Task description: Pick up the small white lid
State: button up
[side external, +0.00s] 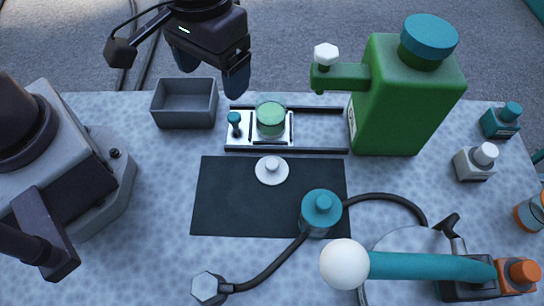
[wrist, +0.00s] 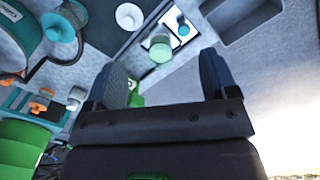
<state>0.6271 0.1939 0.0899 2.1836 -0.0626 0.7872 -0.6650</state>
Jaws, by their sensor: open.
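The small white lid (side external: 271,170), a round disc with a knob, lies on the black mat (side external: 225,210) in the side view. It also shows near the top of the wrist view (wrist: 129,16). My gripper (side external: 211,72) is open and empty, raised at the back near the grey open bin. It is apart from the lid, which lies forward and to the right of it in the side view. In the wrist view the two dark fingers (wrist: 163,75) stand apart with nothing held between them.
A grey bin (side external: 184,122) stands left of a railed fixture with a green-topped jar (side external: 271,118). A tall green container (side external: 395,100) stands at right. A teal-capped piece (side external: 321,210) with dark hose sits at the mat's right. A white ball (side external: 344,264) on a teal arm is in front.

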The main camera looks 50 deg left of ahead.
jog(key=w+d+f+n, duration=0.2)
jog(key=d+f+n, duration=0.4)
jog(key=f+n, duration=0.15)
jog(key=n, duration=0.6)
send_over(273, 165)
notch_tip(273, 165, down, 7)
jog(key=shift+s+f, duration=0.1)
jog(key=shift+s, duration=0.05)
jog(key=shift+f, duration=3.1)
jog(key=shift+w, duration=0.2)
jog(key=c, duration=0.7)
